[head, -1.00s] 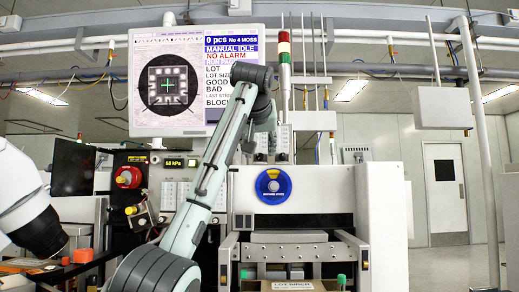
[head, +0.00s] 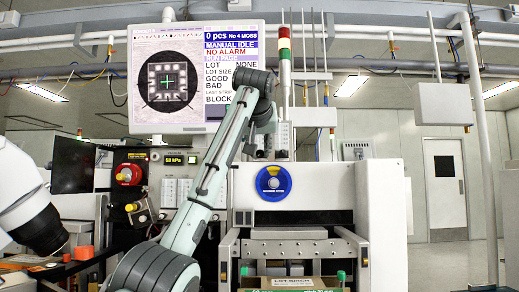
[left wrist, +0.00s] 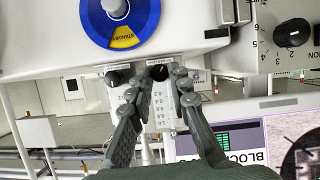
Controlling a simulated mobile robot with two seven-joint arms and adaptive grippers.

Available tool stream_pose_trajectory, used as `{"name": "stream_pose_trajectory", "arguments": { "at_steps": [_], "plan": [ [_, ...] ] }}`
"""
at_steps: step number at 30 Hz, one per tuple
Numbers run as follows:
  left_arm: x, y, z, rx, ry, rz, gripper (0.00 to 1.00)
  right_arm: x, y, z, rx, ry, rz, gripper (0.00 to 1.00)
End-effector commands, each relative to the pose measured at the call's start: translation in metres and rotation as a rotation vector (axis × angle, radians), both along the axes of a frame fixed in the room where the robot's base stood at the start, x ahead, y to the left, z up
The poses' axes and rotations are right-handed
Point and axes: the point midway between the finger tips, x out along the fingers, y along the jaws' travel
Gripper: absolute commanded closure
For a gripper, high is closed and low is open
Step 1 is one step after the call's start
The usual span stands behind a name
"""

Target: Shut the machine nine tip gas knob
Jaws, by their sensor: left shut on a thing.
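The fingers partly hide the panel, and the exact contact is hard to see. A second dark knob (left wrist: 118,77) lies close beside the left finger. In the head view, my left gripper (head: 267,146) reaches down at the gauge panel (head: 284,138), above the machine front.
A blue dial (head: 273,183) with a yellow sector is just below the panel; it is close to the fingers in the wrist view. A monitor (head: 150,30) stands behind my arm. A red-green signal tower (head: 285,60) and thin rods rise nearby. A white microscope-like body (head: 30,205) is at left.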

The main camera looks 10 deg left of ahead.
Motion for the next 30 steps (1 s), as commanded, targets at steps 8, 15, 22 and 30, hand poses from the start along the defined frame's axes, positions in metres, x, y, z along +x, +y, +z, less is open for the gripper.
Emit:
{"name": "stream_pose_trajectory", "arguments": {
  "at_steps": [8, 15, 22, 30],
  "plan": [
    [0.0008, -0.0051, 0.0, 0.367, 0.073, 0.002, 1.0, 0.0002, 0.0, 0.0001, 0.0, 0.0, 0.0, 0.6],
    [0.0008, -0.0056, 0.0, 0.481, 0.096, 0.0, 1.0, 0.0002, 0.0001, 0.0002, 0.0, 0.0, 0.0, 0.6],
    [0.0009, -0.0057, 0.0, 0.478, 0.096, 0.0, 0.76, 0.0002, 0.0, 0.0004, 0.0, 0.0, 0.0, 0.6],
    [0.001, -0.0055, -0.0004, 0.477, 0.095, 0.0, 0.61, 0.0003, 0.0, 0.0005, 0.0, 0.0, 0.0, 0.6]
  ]
}}
